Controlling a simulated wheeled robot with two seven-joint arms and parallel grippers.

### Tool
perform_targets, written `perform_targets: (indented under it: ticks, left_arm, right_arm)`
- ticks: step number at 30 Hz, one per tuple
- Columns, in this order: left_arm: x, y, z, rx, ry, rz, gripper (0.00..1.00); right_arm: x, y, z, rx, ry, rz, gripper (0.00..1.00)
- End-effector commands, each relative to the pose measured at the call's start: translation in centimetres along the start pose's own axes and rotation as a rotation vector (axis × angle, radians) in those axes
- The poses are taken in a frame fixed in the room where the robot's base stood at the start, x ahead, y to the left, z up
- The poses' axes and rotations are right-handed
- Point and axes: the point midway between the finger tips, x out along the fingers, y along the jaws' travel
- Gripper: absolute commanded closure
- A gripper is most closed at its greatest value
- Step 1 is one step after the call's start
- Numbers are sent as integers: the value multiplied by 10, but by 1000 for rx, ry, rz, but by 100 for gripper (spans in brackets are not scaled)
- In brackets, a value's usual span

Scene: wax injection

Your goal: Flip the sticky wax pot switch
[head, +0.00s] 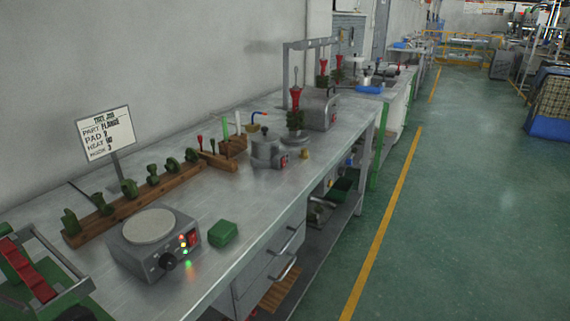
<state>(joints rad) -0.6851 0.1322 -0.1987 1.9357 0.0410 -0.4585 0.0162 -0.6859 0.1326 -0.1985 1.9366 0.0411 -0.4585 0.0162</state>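A small grey metal pot (264,149) stands on the bench at mid-distance; it looks like the sticky wax pot. A small red switch (284,161) is on its right-facing side. The switch position is too small to tell. A nearer grey box with a round pale plate (150,226) has its own red switch (192,238), a black knob (168,261) and lit indicator lights. Neither of my grippers shows in the head view.
A sign (107,134) and a wooden rack (140,196) of green wax pieces stand along the wall side. A green block (223,233) lies right of the plate box. A grey machine (319,107) stands farther back. The green floor (460,200) right of the bench is clear.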

Motion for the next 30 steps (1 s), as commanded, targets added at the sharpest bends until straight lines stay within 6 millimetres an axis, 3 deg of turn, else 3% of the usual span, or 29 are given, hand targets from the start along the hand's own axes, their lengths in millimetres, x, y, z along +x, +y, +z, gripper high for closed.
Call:
perform_targets:
  ticks: [1,6,30]
  left_arm:
    - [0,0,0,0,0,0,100]
    - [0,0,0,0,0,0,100]
    - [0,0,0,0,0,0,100]
  right_arm:
    - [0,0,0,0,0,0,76]
    - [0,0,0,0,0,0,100]
    - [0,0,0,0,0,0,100]
